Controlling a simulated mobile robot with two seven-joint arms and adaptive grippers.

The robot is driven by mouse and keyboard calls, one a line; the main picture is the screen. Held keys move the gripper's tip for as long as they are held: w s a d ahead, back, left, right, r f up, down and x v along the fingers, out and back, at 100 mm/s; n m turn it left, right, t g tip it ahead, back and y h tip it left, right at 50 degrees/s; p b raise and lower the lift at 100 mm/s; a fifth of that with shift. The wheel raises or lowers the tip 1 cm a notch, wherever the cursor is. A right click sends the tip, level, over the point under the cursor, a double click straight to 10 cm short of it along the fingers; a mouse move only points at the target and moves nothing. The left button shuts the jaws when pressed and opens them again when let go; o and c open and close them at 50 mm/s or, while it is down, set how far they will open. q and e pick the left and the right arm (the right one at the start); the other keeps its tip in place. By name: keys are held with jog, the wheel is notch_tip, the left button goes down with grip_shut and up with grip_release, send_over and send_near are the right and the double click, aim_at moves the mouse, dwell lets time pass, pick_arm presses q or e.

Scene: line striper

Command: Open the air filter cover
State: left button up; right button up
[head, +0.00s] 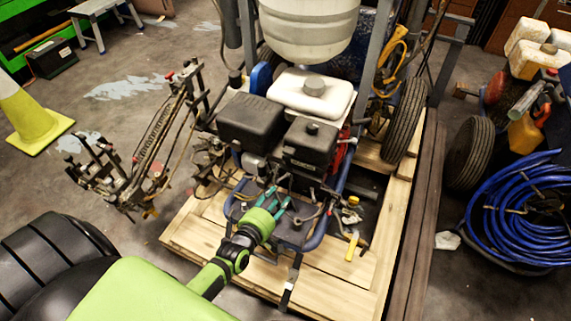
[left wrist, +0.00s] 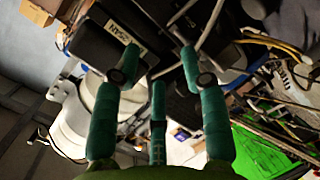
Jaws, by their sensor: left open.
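A black engine box with a round knob on top (head: 310,148) sits at the front of the line striper; it looks like the air filter cover and appears closed. A second black box (head: 250,120) sits to its left. My left gripper (head: 277,198) is open and empty, with teal fingers, in front of and below the knobbed box. In the left wrist view its spread fingers (left wrist: 158,62) point toward dark engine parts, with a black labelled box (left wrist: 105,38) at upper left. I cannot tell whether any finger touches the engine. My right gripper is not in view.
A white fuel tank (head: 312,92) is behind the boxes, under a large white drum (head: 308,30). The machine stands on a wooden pallet (head: 205,235). A metal spray-arm frame (head: 135,175) is at left, and a yellow-handled tool (head: 351,246) lies front right.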

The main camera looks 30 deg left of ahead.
aim_at(287, 153)
pick_arm(q)
notch_tip(287, 153, up, 8)
jog(key=w+a+n+t+b, duration=0.1)
jog(key=w+a+n+t, duration=0.1)
jog(key=w+n+t, duration=0.15)
jog(key=shift+g+y, duration=0.25)
jog(key=shift+y, duration=0.15)
jog(key=w, duration=0.5)
jog(key=shift+w+r, duration=0.2)
jog(key=shift+w, duration=0.45)
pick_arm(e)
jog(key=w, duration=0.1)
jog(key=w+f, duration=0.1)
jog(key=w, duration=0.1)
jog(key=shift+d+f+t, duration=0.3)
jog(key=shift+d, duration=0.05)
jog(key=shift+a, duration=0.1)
pick_arm(q)
grip_shut()
